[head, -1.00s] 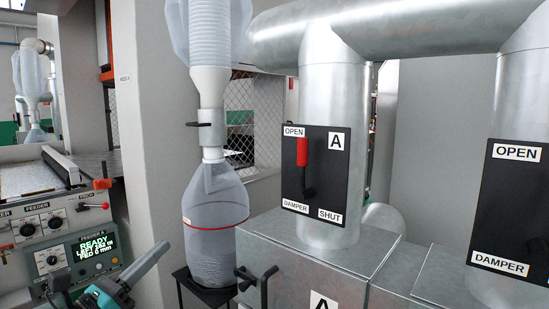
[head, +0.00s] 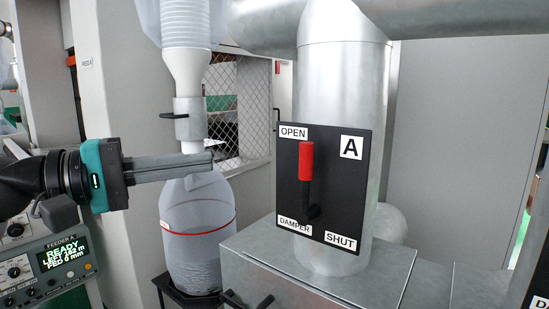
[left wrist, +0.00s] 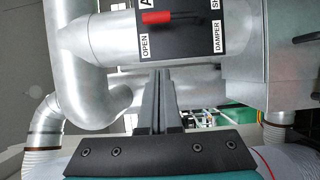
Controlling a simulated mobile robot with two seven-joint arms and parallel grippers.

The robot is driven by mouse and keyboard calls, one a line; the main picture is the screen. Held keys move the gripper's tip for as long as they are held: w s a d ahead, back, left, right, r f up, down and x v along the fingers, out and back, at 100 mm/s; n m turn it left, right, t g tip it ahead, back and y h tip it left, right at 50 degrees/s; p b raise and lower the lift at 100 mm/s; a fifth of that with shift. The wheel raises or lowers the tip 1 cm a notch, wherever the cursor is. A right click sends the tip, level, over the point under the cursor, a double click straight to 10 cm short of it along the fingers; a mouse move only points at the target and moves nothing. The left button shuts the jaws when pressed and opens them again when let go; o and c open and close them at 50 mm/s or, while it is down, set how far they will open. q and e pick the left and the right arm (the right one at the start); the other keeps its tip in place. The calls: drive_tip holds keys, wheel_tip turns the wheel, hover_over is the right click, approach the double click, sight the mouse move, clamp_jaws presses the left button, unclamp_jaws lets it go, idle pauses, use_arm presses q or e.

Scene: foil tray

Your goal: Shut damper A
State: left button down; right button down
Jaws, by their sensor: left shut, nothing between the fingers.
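Damper A's black plate (head: 345,205) is on the front of a grey metal duct, marked OPEN at top left and SHUT at lower right. Its lever has a red grip (head: 306,162) and points up beside the OPEN label. The lever's dark lower end is near the plate's lower middle. My left gripper (head: 212,159) is shut and empty, left of the plate and apart from the lever. In the left wrist view the red grip (left wrist: 170,17) lies sideways beyond the shut fingertips (left wrist: 162,74). My right gripper is not in view.
A clear collection bag (head: 195,245) with a red band hangs below a white funnel, behind and below my left gripper. A metal box (head: 310,270) juts out below the plate. The feeder A panel (head: 65,255) is at lower left.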

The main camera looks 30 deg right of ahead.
sight(310, 180)
use_arm(q)
drive_tip(key=d+p, duration=0.1)
drive_tip(key=d, duration=0.3)
drive_tip(key=d+p, duration=0.1)
drive_tip(key=d, duration=0.4)
drive_tip(key=shift+s+d+r+p, duration=0.15)
drive_tip(key=shift+s+d+p, duration=0.1)
drive_tip(key=shift+p, duration=0.15)
drive_tip(key=s, duration=0.2)
drive_tip(key=s+d+p, duration=0.1)
drive_tip(key=shift+s+d+f+p, duration=0.15)
drive_tip(key=shift+s+f+p, duration=0.05)
drive_tip(key=shift+s+p, duration=0.15)
